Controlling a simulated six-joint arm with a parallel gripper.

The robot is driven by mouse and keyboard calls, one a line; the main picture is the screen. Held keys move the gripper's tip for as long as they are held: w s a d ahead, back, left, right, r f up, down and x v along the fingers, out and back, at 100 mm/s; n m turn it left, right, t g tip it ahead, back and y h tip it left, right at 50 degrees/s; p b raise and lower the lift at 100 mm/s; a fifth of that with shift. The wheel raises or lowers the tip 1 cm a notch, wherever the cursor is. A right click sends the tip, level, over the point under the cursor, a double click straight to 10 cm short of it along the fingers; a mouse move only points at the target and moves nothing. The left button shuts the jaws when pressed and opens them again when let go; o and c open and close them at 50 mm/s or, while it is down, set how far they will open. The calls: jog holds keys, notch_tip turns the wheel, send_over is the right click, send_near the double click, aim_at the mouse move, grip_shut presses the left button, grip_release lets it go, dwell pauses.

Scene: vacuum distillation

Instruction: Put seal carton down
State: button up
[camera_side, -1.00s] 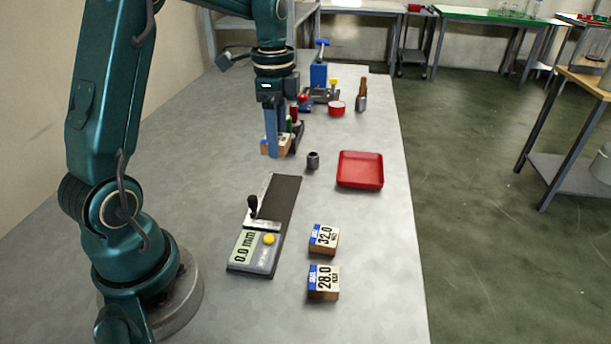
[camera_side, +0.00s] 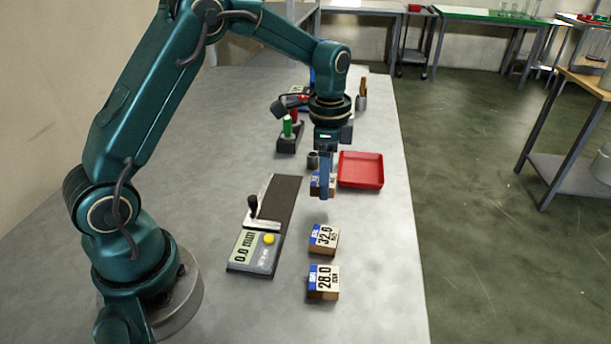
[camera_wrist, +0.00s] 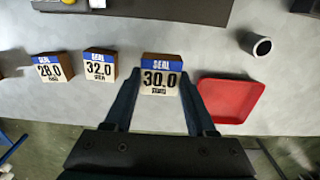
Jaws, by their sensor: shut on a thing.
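A small brown seal carton with a blue and white label reading 30.0 (camera_wrist: 160,78) is between the fingers of my gripper (camera_wrist: 158,98). In the side view the carton (camera_side: 316,186) is partly hidden by the finger of my gripper (camera_side: 326,190), and I cannot tell exactly how high it is above the bench. My gripper is shut on it, pointing down. Two similar cartons stand on the bench: one marked 32.0 (camera_side: 323,240) and one marked 28.0 (camera_side: 323,282). In the wrist view they sit left of the held carton.
A red tray (camera_side: 360,170) lies just right of my gripper. A dark grey cup (camera_side: 312,160) is behind the held carton. A measuring gauge reading 0.0 mm (camera_side: 254,252) lies to the left. A rack with green and red items (camera_side: 289,138) stands farther back.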

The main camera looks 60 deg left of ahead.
aim_at(330, 210)
jog(key=shift+w+d+f, duration=0.3)
jog(key=shift+d+f, duration=0.15)
jog(key=shift+d, duration=0.15)
jog(key=shift+f, duration=1.75)
jog(key=shift+f, duration=0.25)
jog(key=o, duration=1.3)
jog(key=shift+o, duration=0.2)
jog(key=shift+r, duration=0.1)
